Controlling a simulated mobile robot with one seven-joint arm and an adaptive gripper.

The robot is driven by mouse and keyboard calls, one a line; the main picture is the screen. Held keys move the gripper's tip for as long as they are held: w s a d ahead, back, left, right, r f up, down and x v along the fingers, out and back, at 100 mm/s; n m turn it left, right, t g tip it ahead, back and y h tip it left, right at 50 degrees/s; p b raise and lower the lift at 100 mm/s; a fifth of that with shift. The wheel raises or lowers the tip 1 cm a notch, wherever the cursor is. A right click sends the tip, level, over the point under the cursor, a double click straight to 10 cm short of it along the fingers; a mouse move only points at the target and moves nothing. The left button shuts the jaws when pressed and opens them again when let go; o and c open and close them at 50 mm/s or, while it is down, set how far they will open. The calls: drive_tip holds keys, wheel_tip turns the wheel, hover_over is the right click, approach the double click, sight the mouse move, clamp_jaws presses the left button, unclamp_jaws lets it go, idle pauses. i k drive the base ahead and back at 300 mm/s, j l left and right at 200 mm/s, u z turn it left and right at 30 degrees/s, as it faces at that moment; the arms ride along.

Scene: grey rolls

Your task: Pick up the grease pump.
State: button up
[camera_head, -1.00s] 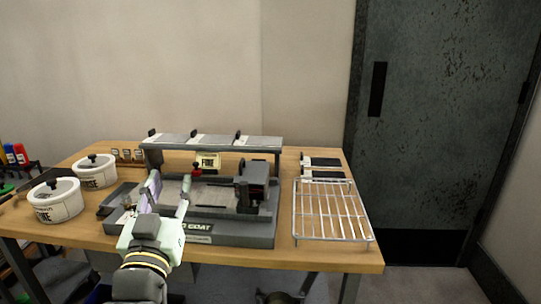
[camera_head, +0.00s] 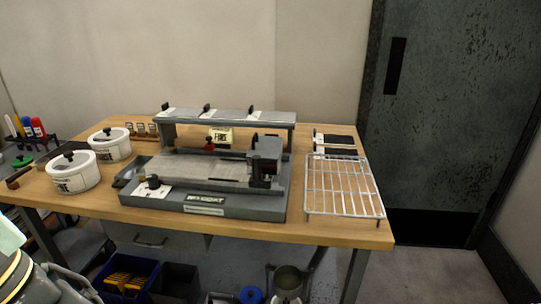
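I cannot pick out the grease pump with certainty. A small red-and-black part (camera_head: 209,143) stands on the grey machine (camera_head: 215,203) on the wooden table, in front of a small cream sign. My gripper (camera_head: 8,236) shows only as a pale green piece at the lower left edge, and its fingers are outside the picture. It is apart from the machine and the table top.
Two white lidded pots (camera_head: 72,173) stand at the table's left. A wire rack (camera_head: 343,186) lies at the right. Below are a blue bin (camera_head: 128,278) with yellow items and a metal pot (camera_head: 288,279). A dark door (camera_head: 440,120) is behind at right.

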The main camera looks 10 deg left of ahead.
sight(28, 127)
drive_tip(key=u, duration=1.55)
